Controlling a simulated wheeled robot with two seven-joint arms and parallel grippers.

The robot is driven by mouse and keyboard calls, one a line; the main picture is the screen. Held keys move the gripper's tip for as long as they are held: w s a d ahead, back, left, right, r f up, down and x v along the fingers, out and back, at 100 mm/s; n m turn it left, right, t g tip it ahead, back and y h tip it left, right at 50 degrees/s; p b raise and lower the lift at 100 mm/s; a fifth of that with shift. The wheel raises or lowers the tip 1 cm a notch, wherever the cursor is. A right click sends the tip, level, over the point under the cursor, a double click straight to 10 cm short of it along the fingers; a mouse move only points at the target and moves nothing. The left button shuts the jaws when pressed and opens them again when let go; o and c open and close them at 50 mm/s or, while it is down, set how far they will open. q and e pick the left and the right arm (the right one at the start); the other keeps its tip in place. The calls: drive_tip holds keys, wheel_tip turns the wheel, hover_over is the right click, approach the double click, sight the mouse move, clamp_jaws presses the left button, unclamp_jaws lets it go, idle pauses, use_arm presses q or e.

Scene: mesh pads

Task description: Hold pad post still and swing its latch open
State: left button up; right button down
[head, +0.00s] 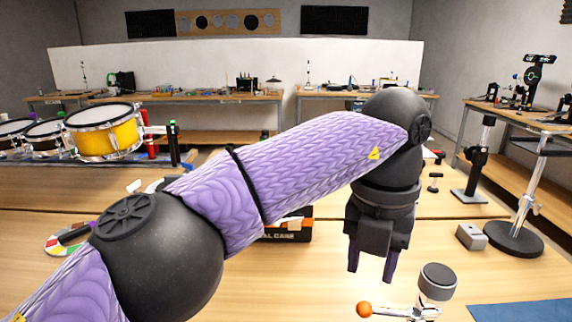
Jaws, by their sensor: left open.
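The pad post (437,281) stands at the lower right of the head view, with a round dark grey top on a short white stem. Its latch (366,309) is a lever with an orange ball at its left end, reaching left from the post. The bottom of the post is cut off by the frame's lower edge. My left gripper (371,268) points down, open and empty. It appears above and left of the post, over the orange ball in the picture, touching neither. My right gripper is not in view.
A black case (290,229) with an orange label is partly hidden behind my left arm. A small grey block (471,237) and a round-based stand (513,238) are at right. A blue mat (520,311) lies at lower right. Drums (105,131) stand at left.

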sight(362, 306)
use_arm(q)
drive_tip(key=shift+o, duration=0.7)
drive_tip(key=w+f+m+h, duration=0.1)
drive_tip(key=f+m, duration=0.1)
drive_tip(key=w+f+m+h, duration=0.1)
drive_tip(key=f+m, duration=0.2)
drive_tip(key=w+f+m+t+h, duration=0.1)
drive_tip(key=f+m+h, duration=0.1)
drive_tip(key=f+m, duration=0.1)
drive_tip(key=shift+a, duration=0.15)
drive_tip(key=f, duration=0.1)
drive_tip(key=d+f+m, duration=0.1)
drive_tip(key=shift+w+f, duration=0.2)
drive_tip(key=shift+f, duration=0.15)
drive_tip(key=shift+w+d+f, duration=0.1)
drive_tip(key=shift+d+f, duration=0.15)
drive_tip(key=shift+f, duration=0.4)
